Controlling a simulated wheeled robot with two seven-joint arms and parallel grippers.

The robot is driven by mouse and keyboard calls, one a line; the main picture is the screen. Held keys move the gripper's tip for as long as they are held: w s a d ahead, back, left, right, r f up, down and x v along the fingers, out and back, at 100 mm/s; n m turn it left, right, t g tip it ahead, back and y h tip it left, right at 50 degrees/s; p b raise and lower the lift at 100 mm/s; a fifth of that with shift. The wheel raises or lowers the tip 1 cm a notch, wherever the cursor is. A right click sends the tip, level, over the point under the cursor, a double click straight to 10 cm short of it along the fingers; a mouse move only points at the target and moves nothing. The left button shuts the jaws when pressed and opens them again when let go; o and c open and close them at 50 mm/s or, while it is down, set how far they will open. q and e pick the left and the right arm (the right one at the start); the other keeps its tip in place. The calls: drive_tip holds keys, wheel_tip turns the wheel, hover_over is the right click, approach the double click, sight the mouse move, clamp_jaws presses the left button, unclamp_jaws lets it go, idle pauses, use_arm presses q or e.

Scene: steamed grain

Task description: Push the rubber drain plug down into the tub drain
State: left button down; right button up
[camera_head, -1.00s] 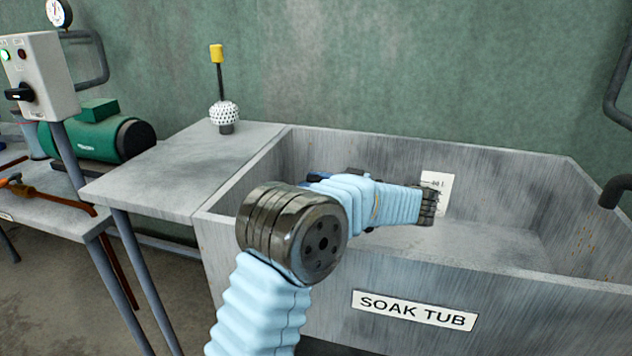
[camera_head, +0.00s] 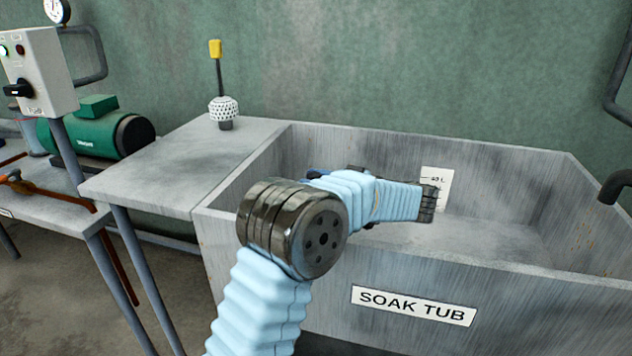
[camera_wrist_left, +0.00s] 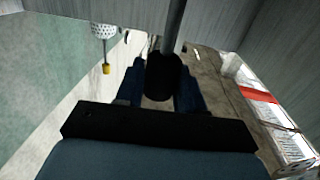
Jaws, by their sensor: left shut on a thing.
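The grey soak tub (camera_head: 490,285) has its label on the front wall. My left arm reaches over its near wall into the tub. In the head view the gripper is mostly hidden behind my arm, with only small blue parts (camera_head: 316,173) showing. The tub drain is hidden or out of view. I cannot tell how far the plug is from it. My right gripper is not in view.
A grey side table (camera_head: 185,165) adjoins the tub at left, bearing a white perforated ball with a yellow-tipped rod (camera_head: 223,107). A volume scale (camera_head: 437,185) is on the tub's back wall. A pipe (camera_head: 615,190) overhangs the right. The tub floor's right part is clear.

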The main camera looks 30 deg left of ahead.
use_arm(q)
drive_tip(key=shift+f, duration=0.4)
idle(0.5)
drive_tip(key=shift+f+b, duration=0.35)
drive_tip(key=shift+f, duration=0.5)
idle(0.3)
drive_tip(key=shift+f+b, duration=0.5)
drive_tip(key=shift+f, duration=0.3)
drive_tip(key=c, duration=0.6)
unclamp_jaws()
